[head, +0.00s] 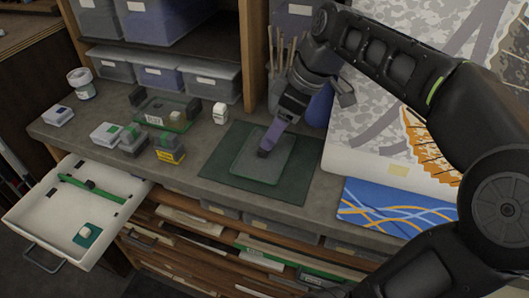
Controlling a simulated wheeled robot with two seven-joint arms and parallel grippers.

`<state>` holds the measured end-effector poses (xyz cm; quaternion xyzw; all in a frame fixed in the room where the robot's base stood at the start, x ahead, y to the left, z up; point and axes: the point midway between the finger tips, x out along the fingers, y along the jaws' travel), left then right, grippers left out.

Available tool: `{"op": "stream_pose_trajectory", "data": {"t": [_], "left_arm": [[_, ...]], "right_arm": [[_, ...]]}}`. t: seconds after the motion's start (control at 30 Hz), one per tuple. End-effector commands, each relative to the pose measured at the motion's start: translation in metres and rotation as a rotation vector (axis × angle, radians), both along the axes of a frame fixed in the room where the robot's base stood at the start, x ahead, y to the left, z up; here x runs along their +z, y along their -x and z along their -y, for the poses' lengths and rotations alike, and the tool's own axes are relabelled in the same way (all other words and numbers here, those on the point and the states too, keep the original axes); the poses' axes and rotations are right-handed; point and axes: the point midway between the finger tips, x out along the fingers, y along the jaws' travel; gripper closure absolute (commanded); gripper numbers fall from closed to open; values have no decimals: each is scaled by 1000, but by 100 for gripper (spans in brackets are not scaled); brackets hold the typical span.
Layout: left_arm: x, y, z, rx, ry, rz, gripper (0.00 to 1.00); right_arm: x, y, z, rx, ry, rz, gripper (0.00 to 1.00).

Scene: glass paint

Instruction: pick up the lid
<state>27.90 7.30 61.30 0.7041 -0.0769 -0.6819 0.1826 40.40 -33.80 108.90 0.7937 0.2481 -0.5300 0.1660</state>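My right gripper (289,113) comes in from the upper right, over a dark green mat (222,181). It appears shut on a purple, flat tool (276,131) with a dark tip. The tip is at or just above a clear glass pane (262,168) lying on the mat; I cannot tell whether it touches. I cannot surely make out a separate lid. A small jar (82,84) with a pale top stands at the far left of the bench. My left gripper is out of view.
An open white drawer (35,222) at lower left holds a green tool (90,189). Small boxes, including a yellow one (170,151), stand left of the mat. A blue patterned sheet (390,208) lies right. Bins fill the back shelf.

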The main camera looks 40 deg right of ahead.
Motion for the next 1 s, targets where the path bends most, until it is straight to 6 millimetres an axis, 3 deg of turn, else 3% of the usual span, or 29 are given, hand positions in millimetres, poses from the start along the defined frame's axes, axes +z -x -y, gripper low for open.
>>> {"op": "stream_pose_trajectory", "data": {"t": [0.43, 1.0], "left_arm": [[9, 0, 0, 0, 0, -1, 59], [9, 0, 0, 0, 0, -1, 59]], "right_arm": [[-46, -15, -12, 0, -1, -3, 38], [-48, -16, -12, 0, 0, 0, 38]]}}
